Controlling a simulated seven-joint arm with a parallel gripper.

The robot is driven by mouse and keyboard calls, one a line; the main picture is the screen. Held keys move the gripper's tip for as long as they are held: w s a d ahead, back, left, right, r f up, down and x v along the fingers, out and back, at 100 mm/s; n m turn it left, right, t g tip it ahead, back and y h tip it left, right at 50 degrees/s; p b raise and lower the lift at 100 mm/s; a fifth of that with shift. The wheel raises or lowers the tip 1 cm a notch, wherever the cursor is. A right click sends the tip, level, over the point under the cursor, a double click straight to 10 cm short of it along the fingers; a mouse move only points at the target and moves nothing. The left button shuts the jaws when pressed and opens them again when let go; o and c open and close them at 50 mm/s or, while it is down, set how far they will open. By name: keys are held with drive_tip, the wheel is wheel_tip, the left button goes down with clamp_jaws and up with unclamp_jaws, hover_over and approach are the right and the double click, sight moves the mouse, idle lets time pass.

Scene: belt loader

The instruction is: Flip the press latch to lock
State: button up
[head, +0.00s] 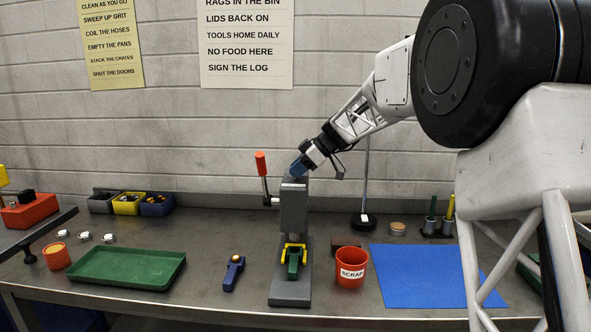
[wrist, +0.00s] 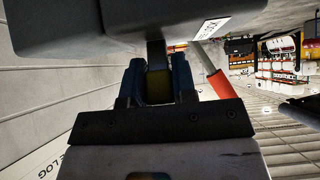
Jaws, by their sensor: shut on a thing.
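The press (head: 293,208) stands upright on its grey base near the middle of the bench. Its lever (head: 261,164), with an orange grip, points up on the left side. My gripper (head: 298,168) is at the top of the press column, reaching in from the upper right. In the wrist view its blue fingers (wrist: 158,85) are shut on a narrow dark piece, which appears to be the press latch (wrist: 156,54), joined to the grey press body (wrist: 130,25). The orange lever grip (wrist: 219,84) shows beside the fingers. The fingers hide most of the latch, so its exact angle is unclear.
A yellow-and-green holder (head: 294,257) sits at the press base. A red SCRAP cup (head: 351,267) and blue mat (head: 430,275) are to the right. A green tray (head: 127,268) and blue tool (head: 233,272) are to the left. A thin stand (head: 364,190) is behind.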

drive_tip(key=shift+d+y, duration=0.15)
drive_tip(key=shift+y, duration=0.25)
drive_tip(key=o, duration=0.9)
drive_tip(key=shift+v, duration=3.9)
